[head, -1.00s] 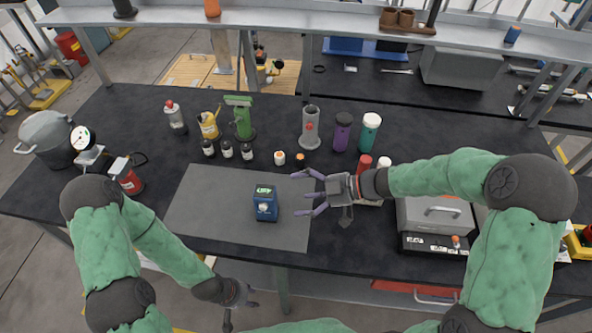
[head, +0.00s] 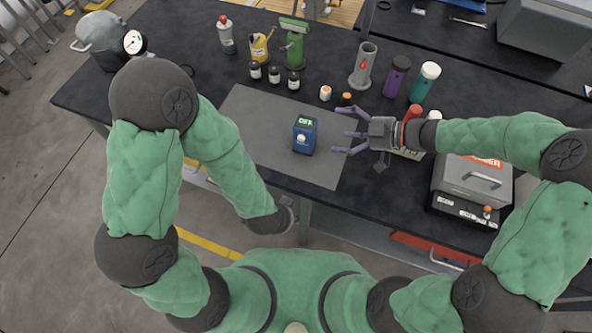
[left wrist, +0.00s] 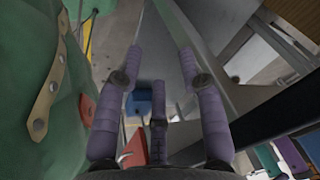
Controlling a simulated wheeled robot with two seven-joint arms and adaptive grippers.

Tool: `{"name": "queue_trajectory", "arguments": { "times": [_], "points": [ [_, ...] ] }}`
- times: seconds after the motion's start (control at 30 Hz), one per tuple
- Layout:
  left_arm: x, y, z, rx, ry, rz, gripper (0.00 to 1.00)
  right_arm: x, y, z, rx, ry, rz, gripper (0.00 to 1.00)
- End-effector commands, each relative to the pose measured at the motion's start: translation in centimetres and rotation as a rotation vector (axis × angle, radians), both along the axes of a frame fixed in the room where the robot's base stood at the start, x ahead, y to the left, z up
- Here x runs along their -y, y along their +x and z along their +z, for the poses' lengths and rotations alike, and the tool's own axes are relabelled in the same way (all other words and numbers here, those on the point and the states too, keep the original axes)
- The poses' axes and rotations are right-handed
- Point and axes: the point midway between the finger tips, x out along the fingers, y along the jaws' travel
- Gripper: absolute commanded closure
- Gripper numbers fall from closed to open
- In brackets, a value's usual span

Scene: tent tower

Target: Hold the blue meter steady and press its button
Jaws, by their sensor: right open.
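The blue meter (head: 305,140) stands upright on the grey mat (head: 245,115), with a lit green display on top and a pale button or knob on its front. My right gripper (head: 342,131) is open just right of the meter, its spread fingers pointing at it with a small gap and nothing between them. My left gripper (head: 286,215) is low in front of the table's near edge, partly hidden by its own wrist. In the left wrist view its fingers (left wrist: 159,65) are apart and empty.
Small dark bottles (head: 274,75), an orange-capped white jar (head: 325,93) and a green device (head: 294,45) stand behind the mat. A grey cylinder (head: 363,67) and purple (head: 396,77) and teal bottles (head: 424,83) stand behind my right gripper. A grey box (head: 473,180) is at right. The mat's left is clear.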

Motion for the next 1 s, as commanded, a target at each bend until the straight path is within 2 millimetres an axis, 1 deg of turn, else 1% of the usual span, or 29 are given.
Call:
{"name": "queue_trajectory", "arguments": {
  "times": [0.03,0.3,0.37,0.43,0.47,0.57,0.6,0.7,0.8,0.9,1.0],
  "points": [
    [0.3,-0.2,0.7,0.046,0.029,-0.061,0.61,0.0,0.0,0.0,0.0,0.0,0.0,0.03],
    [0.2,-0.9,3.5,0.262,0.225,-0.357,0.61,0.0,0.0,0.0,0.0,0.0,0.0,0.03],
    [0.1,-0.9,4.2,0.313,0.27,-0.406,0.61,0.0,0.0,0.0,0.0,0.0,0.0,0.03],
    [0.1,-0.4,5.4,0.389,0.309,-0.428,0.61,0.0,0.0,0.0,0.0,0.0,0.0,0.03],
    [0.3,0.0,6.1,0.429,0.32,-0.424,0.61,0.0,0.0,0.0,0.0,0.0,0.0,0.03],
    [1.0,1.8,9.1,0.584,0.316,-0.338,0.61,0.0,0.0,0.0,0.0,0.0,0.0,0.03],
    [1.3,2.5,10.5,0.648,0.296,-0.284,0.61,0.0,0.0,0.0,0.0,0.0,0.0,0.03],
    [2.1,3.9,14.0,0.79,0.226,-0.148,0.61,0.0,0.0,0.0,0.0,0.0,0.0,0.03],
    [2.6,4.7,16.9,0.895,0.152,-0.036,0.61,0.0,0.0,0.0,0.0,0.0,0.0,0.03],
    [2.8,5.1,18.9,0.965,0.093,0.037,0.61,0.0,0.0,0.0,0.0,0.0,0.0,0.03],
    [2.9,5.2,20.0,1.002,0.061,0.079,0.61,0.0,0.0,0.0,0.0,0.0,0.0,0.03]
  ]
}}
